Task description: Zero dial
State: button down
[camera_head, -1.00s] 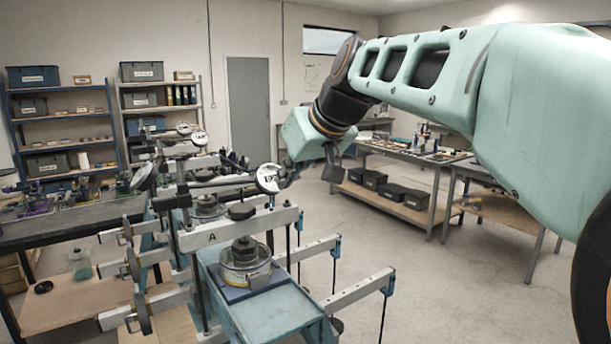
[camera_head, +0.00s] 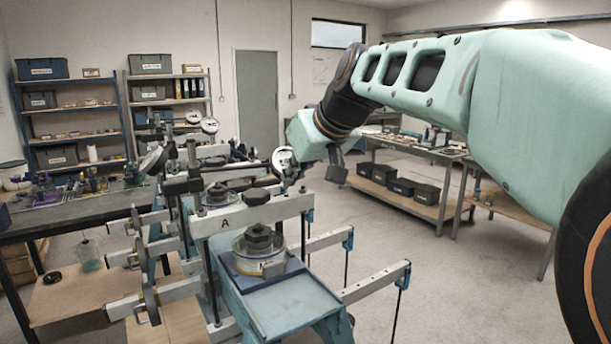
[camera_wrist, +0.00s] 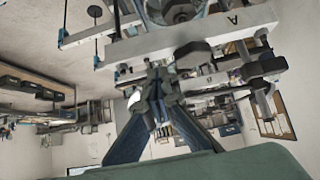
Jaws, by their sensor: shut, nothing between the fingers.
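The nearest dial gauge (camera_head: 283,158), with a white round face and dark marks, sits above the frame marked A (camera_head: 240,222). Its reading is too small to make out. My gripper (camera_head: 288,183) is right at this dial, partly behind it, and I cannot tell whether they touch. In the wrist view my gripper (camera_wrist: 160,112) shows with its dark fingers together and nothing held, close to the pale beam of the frame. The dial's face is not clear in the wrist view.
More dials (camera_head: 209,125) stand on the lever frames behind. A dark weight (camera_head: 258,236) sits on a round cell on the blue-green stand. Pale lever arms (camera_head: 375,283) stick out to the right. A bench (camera_head: 430,152) with boxes below stands at right; open floor lies between.

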jog(key=shift+w+f, duration=0.15)
jog(key=shift+w+r, duration=0.15)
jog(key=shift+r, duration=0.1)
